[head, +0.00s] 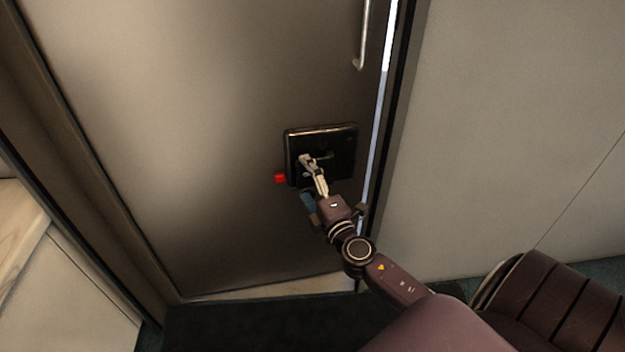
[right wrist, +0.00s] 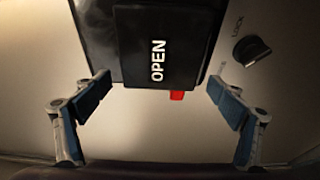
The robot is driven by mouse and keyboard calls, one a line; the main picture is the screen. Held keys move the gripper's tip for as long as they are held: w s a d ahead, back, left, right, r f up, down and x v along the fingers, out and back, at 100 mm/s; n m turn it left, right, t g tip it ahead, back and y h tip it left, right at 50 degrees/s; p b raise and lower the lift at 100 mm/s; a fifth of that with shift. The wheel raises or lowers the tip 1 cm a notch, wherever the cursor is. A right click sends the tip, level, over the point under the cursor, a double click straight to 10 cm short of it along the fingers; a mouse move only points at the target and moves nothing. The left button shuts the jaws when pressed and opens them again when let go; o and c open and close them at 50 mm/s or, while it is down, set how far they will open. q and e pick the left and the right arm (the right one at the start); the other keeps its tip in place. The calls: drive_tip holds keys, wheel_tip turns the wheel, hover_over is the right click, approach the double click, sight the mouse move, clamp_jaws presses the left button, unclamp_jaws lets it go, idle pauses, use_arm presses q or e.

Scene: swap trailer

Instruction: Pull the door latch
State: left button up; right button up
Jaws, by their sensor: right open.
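The grey door (head: 200,130) fills much of the head view. Its black door latch (head: 343,142) is set low near the door's right edge. In the right wrist view, the black latch paddle (right wrist: 155,48) reads "OPEN" and lies between and beyond my fingers. My right gripper (head: 306,182) is in front of the latch's lower left part in the head view, covering some of it. In the right wrist view, my right gripper (right wrist: 160,95) is spread open with nothing between its fingertips. I cannot tell whether a finger touches the latch. My left gripper is out of view.
A red piece (head: 280,178) sits beside the latch. A dark knob (right wrist: 251,50) near the word "LOCK" is close to one finger. A pale handle (head: 363,40) is higher on the door. A bright strip (head: 380,110) runs along the door's right edge. A dark mat (head: 250,325) lies below.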

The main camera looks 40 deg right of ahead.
drive_tip(key=s+a, duration=0.2)
drive_tip(key=s, duration=0.9)
drive_tip(key=shift+s, duration=0.4)
